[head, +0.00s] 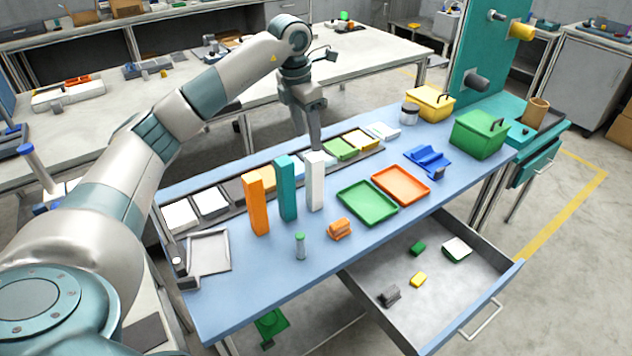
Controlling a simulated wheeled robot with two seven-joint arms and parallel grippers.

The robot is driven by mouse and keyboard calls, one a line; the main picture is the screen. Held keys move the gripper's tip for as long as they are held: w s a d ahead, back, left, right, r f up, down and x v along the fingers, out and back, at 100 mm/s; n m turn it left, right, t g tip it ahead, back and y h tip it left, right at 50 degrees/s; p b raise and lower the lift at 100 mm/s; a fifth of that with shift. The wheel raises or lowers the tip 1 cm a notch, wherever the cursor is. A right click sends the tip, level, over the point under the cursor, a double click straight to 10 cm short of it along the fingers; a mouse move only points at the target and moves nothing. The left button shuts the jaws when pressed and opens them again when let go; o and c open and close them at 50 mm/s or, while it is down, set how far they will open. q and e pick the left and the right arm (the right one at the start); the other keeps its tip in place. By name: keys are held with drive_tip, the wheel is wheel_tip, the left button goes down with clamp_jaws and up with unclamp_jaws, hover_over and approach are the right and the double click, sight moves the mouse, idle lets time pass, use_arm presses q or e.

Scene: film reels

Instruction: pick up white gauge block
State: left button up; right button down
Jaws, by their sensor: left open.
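The white gauge block (316,188) stands upright on the blue table top, the rightmost of a row of three tall blocks. A teal block (287,190) and an orange block (256,204) stand to its left. My left gripper (307,138) is open and points down. In the picture its fingertips are at the top of the white block; I cannot tell whether they are above or behind it. The fingers hold nothing that I can see. My right gripper is not in view.
Green (367,203) and orange (401,185) trays lie to the right. A small orange piece (340,229) and a green-capped cylinder (300,246) stand in front. A row of shallow bins (212,201) runs behind the blocks. An open drawer (435,310) juts out at front right.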

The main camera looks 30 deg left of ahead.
use_arm(q)
drive_tip(key=shift+f, duration=0.15)
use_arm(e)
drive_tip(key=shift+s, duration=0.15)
use_arm(q)
drive_tip(key=p, duration=0.2)
hover_over(314, 169)
drive_tip(key=a, duration=0.1)
wheel_tip(314, 169, down, 5)
drive_tip(key=shift+w, duration=0.1)
drive_tip(key=f, duration=0.2)
drive_tip(key=f+p, duration=0.1)
drive_tip(key=f, duration=0.1)
drive_tip(key=w+f+p, duration=0.1)
drive_tip(key=f, duration=0.1)
drive_tip(key=shift+d+f, duration=0.1)
drive_tip(key=shift+f, duration=0.35)
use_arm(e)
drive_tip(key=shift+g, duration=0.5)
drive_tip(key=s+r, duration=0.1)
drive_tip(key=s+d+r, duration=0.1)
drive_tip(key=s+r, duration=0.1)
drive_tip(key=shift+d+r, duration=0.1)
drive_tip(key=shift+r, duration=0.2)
use_arm(q)
drive_tip(key=shift+p, duration=0.3)
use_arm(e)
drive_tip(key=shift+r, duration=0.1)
